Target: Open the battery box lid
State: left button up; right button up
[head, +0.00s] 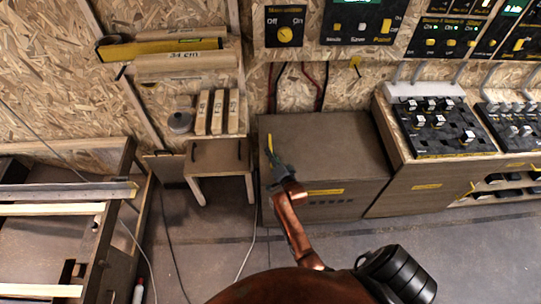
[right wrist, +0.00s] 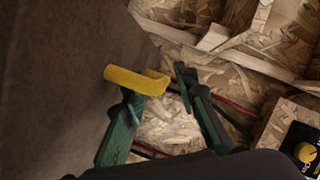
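The battery box (head: 318,150) is a brown wooden box on the floor against the back wall, below the switch panels. Its flat lid looks closed. A yellow handle (head: 269,143) shows at the lid's left edge, and it is seen close up in the right wrist view (right wrist: 135,81). My right gripper (head: 274,163) is at the left side of the box, just below the handle. In the right wrist view its green fingers are apart (right wrist: 157,84), with the handle at the left fingertip and its bent end reaching into the gap. Contact is unclear. My left gripper is not in view.
A small wooden stool (head: 219,156) stands left of the box, with wooden blocks (head: 217,112) on a shelf above it. A control desk (head: 438,127) adjoins the box on the right. A wooden frame (head: 66,207) fills the left. Cables hang behind the box.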

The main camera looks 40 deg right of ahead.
grip_shut()
dwell(0.3)
dwell(0.5)
